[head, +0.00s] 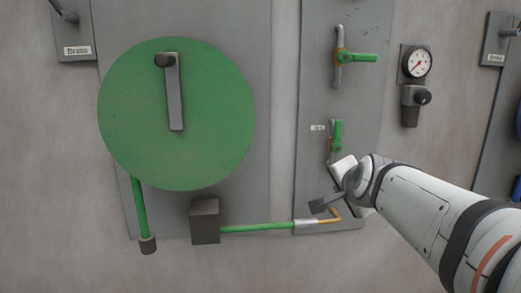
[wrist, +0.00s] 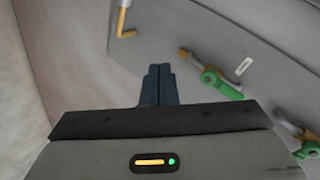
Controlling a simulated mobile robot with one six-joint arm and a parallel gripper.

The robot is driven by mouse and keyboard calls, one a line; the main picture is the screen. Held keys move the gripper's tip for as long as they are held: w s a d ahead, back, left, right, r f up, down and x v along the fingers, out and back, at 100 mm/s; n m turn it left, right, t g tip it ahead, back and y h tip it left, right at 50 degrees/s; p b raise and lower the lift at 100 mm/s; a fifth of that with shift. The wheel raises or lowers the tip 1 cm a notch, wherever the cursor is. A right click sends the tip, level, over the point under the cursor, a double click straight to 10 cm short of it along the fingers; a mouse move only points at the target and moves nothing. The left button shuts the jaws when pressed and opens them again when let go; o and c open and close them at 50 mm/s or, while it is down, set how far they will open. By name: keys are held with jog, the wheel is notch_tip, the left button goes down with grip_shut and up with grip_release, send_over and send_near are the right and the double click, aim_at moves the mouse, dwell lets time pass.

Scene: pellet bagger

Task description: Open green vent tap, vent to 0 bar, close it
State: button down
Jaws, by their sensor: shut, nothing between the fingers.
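A large green disc (head: 215,120) with a grey lever (head: 174,95) fills the left panel. A dark box (head: 205,221) and a green pipe (head: 258,228) run along the bottom to a bent brass pipe (head: 328,221) near my gripper. A dark-knobbed regulator (head: 412,98) hangs under the gauge.

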jog(key=s+a+f+n+g+p, duration=0.2)
jog(key=s+f+n+g+p, duration=0.2)
jog(key=s, duration=0.6)
jog(key=s+a+f+n+g+p, duration=0.3)
jog(key=s+f+n+g+p, duration=0.1)
jog(key=s+n, duration=0.5)
jog(key=shift+s+a+f+g+y, duration=0.25)
jog(key=shift+s+f+g+y, duration=0.15)
jog(key=shift+s+f+g, duration=0.4)
jog(key=c, duration=2.2)
grip_release()
jog(key=shift+w, duration=0.1)
